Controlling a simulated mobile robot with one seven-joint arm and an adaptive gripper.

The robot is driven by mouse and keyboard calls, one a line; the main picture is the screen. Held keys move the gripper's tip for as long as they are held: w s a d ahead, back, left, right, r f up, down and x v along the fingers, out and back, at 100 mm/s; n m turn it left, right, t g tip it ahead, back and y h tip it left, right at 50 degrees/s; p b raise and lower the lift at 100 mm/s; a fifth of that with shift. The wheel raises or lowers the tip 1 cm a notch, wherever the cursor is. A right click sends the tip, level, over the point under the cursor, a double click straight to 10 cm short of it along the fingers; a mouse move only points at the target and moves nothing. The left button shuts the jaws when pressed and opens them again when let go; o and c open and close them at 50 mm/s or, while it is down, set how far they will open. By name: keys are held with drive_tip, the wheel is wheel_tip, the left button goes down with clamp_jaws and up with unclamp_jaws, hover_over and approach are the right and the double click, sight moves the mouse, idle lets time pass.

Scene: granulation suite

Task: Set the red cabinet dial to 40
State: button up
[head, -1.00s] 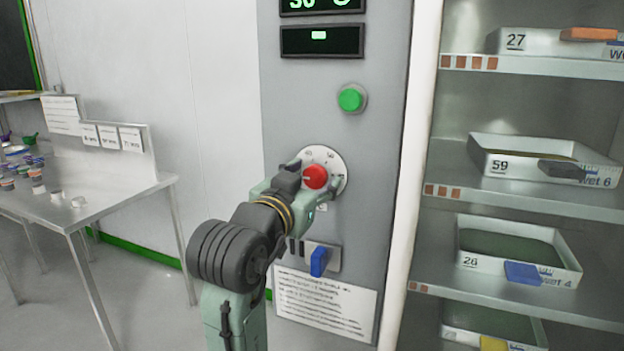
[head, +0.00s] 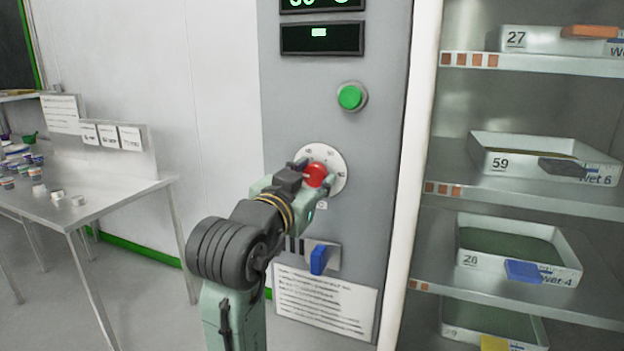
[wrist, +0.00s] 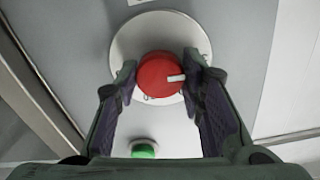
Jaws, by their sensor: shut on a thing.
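The red dial (head: 316,174) sits on a round pale scale plate (head: 337,163) on the grey cabinet front. It also shows in the wrist view (wrist: 160,78), with a white pointer mark toward the right of that picture. My gripper (head: 314,176) is at the dial, its two fingers on either side of it. In the wrist view the fingers (wrist: 160,84) close on the dial's sides. The scale figures are too small or too covered to read. The upper display (head: 322,4) is cut off at the top edge.
A green button (head: 350,97) is above the dial, and a blue switch lever (head: 319,260) is below it. A notice (head: 325,303) is under the lever. Shelves with labelled trays (head: 540,160) stand to the right. A metal table (head: 95,205) with small containers is at left.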

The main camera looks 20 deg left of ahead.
drive_tip(key=m+b, duration=0.3)
drive_tip(key=m, duration=0.2)
drive_tip(key=shift+f+m, duration=0.1)
drive_tip(key=shift+m, duration=0.2)
drive_tip(key=m+b, duration=0.2)
drive_tip(key=m, duration=0.3)
drive_tip(key=shift+b, duration=0.35)
drive_tip(key=shift+m, duration=0.4)
drive_tip(key=o, duration=1.1)
drive_tip(key=shift+o, duration=0.2)
drive_tip(key=s, duration=1.2)
drive_tip(key=shift+a, duration=0.2)
